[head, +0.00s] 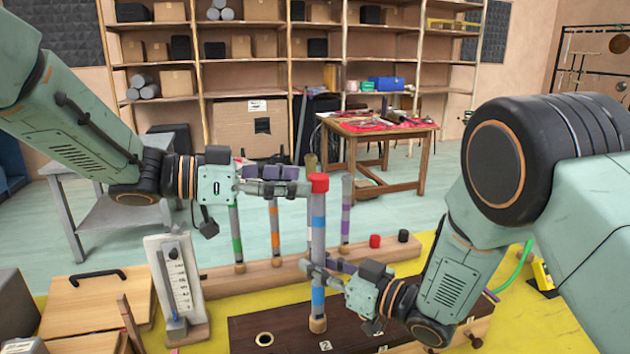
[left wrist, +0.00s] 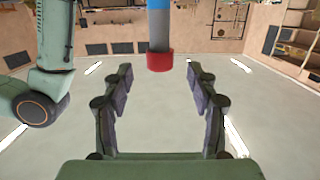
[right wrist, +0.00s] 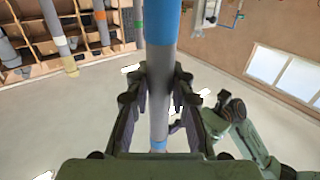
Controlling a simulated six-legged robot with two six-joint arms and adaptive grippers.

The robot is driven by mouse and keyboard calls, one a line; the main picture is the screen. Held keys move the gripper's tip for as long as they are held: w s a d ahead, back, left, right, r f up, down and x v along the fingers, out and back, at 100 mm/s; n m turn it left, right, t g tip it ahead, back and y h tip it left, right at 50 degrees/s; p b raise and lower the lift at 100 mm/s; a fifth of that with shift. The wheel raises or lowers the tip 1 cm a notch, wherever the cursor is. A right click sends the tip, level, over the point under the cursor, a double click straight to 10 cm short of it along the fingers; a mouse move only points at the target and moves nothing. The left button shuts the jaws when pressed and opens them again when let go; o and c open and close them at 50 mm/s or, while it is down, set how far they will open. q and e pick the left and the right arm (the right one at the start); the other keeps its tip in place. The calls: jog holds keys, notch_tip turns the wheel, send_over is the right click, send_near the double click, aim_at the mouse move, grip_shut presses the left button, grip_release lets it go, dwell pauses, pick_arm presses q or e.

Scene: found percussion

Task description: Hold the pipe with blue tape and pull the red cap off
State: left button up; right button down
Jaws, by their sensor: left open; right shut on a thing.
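The pipe with blue tape (head: 318,236) is grey and stands upright in the middle of the head view. A red cap (head: 318,182) sits on its top end. My right gripper (head: 317,272) is shut on the lower part of this pipe, and the right wrist view shows the grey pipe (right wrist: 159,120) between its fingers. My left gripper (head: 302,183) is open at cap height, just left of the cap. In the left wrist view the red cap (left wrist: 160,61) lies beyond the open fingers, roughly centred between them, with no contact visible.
Pipes with green tape (head: 236,234), orange tape (head: 275,230) and purple tape (head: 346,212) stand behind in a wooden beam (head: 222,284). A loose red cap (head: 375,241) and a black cap (head: 404,236) sit on it. A dark numbered board (head: 285,335) lies in front.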

aim_at(318, 176)
pick_arm(q)
jog(key=shift+x, duration=2.6)
jog(key=shift+c, duration=0.2)
jog(key=c, duration=1.2)
jog(key=shift+r, duration=1.35)
jog(key=shift+r, duration=1.5)
pick_arm(e)
jog(key=c, duration=1.1)
grip_release()
